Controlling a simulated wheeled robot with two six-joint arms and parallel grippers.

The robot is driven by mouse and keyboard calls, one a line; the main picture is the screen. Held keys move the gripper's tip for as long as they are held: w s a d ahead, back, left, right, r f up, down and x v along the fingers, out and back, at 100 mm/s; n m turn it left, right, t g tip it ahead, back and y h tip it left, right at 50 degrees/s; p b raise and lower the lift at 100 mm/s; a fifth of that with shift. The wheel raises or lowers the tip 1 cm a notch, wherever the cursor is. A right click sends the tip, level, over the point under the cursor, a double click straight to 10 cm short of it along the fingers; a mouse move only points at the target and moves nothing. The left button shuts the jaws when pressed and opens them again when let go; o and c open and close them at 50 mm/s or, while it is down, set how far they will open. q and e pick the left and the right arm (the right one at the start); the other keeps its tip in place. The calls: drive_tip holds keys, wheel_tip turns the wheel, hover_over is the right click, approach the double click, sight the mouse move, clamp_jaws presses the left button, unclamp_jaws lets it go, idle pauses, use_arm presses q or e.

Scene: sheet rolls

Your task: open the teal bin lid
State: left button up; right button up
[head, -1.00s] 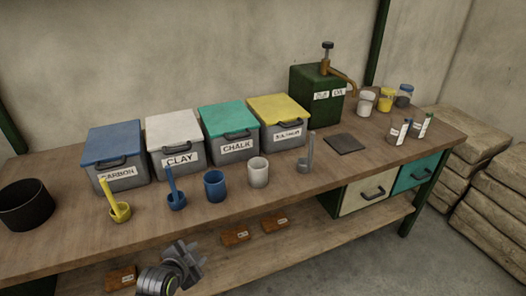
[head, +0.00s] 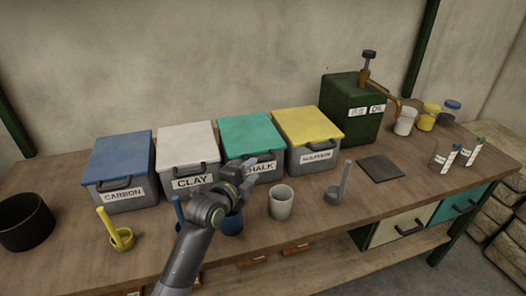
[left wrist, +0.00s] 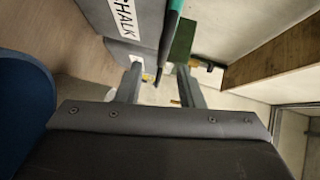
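The teal lid (head: 250,133) lies shut on the grey bin labelled CHALK, between the white-lidded and yellow-lidded bins. My left gripper (head: 262,172) is in front of this bin, hiding part of its front, its label and its handle. In the left wrist view, the gripper's two fingers (left wrist: 158,82) are apart. A dark bar with a teal edge (left wrist: 172,28), seemingly the lid's front edge or handle, reaches toward the gap between them. I cannot tell whether they touch it. The CHALK label (left wrist: 124,14) shows beside it. My right gripper is not in view.
The CLAY bin (head: 187,145) and SULPHUR bin (head: 308,128) flank the teal one closely. A green oil tank (head: 350,110) stands farther right.

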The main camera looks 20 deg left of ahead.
sight(262, 161)
use_arm(q)
drive_tip(key=shift+w+d+r, duration=0.2)
drive_tip(key=shift+w+d, duration=0.1)
drive_tip(key=shift+w, duration=0.35)
drive_tip(key=x, duration=0.4)
drive_tip(key=shift+w+f+p, duration=0.1)
drive_tip(key=shift+w+p, duration=0.05)
drive_tip(key=shift+p, duration=0.25)
drive_tip(key=shift+w+d+f, duration=0.15)
drive_tip(key=shift+w, duration=0.55)
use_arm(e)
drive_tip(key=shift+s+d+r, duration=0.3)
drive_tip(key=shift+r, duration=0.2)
use_arm(q)
drive_tip(key=shift+c, duration=0.4)
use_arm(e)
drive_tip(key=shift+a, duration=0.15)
use_arm(q)
clamp_jaws()
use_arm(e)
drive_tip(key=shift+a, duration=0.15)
